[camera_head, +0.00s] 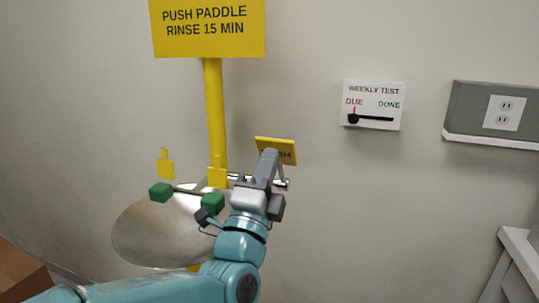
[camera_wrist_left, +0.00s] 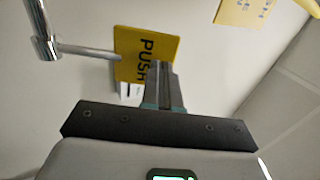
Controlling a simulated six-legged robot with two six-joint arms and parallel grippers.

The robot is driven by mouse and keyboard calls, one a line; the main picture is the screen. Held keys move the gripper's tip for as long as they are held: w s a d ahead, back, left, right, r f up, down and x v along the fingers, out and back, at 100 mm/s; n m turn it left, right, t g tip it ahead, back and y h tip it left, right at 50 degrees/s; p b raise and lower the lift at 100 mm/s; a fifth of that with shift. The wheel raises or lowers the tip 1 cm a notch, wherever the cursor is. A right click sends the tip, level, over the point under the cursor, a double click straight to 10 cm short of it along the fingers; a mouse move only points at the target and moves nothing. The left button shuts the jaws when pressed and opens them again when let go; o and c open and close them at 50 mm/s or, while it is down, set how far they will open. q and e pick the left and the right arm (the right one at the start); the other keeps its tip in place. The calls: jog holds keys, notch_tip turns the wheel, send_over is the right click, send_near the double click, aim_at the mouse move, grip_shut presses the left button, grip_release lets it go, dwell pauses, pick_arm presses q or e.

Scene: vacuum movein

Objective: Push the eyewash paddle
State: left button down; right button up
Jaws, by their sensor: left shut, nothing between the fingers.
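The yellow eyewash paddle (camera_head: 287,146) sits to the right of the yellow post. It also shows in the left wrist view (camera_wrist_left: 131,44), with the word PUSH on it and a metal rod (camera_wrist_left: 85,50) beside it. My left gripper (camera_head: 270,156) is shut and empty, its tips right at the paddle's lower left part and covering some of its lettering. In the left wrist view the closed fingers (camera_wrist_left: 162,72) overlap the paddle; I cannot tell whether they touch it. My right gripper is not in view.
The metal eyewash bowl (camera_head: 150,230) with green spray heads (camera_head: 161,193) is left of my arm. A yellow sign (camera_head: 208,28) tops the post (camera_head: 214,110). A weekly test plate (camera_head: 373,104) and grey outlet box (camera_head: 485,112) are on the wall. A brown box (camera_head: 20,275) is lower left.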

pick_arm(q)
jog(key=shift+w+d+r, duration=0.1)
jog(key=shift+w+r, duration=0.1)
jog(key=shift+w, duration=0.15)
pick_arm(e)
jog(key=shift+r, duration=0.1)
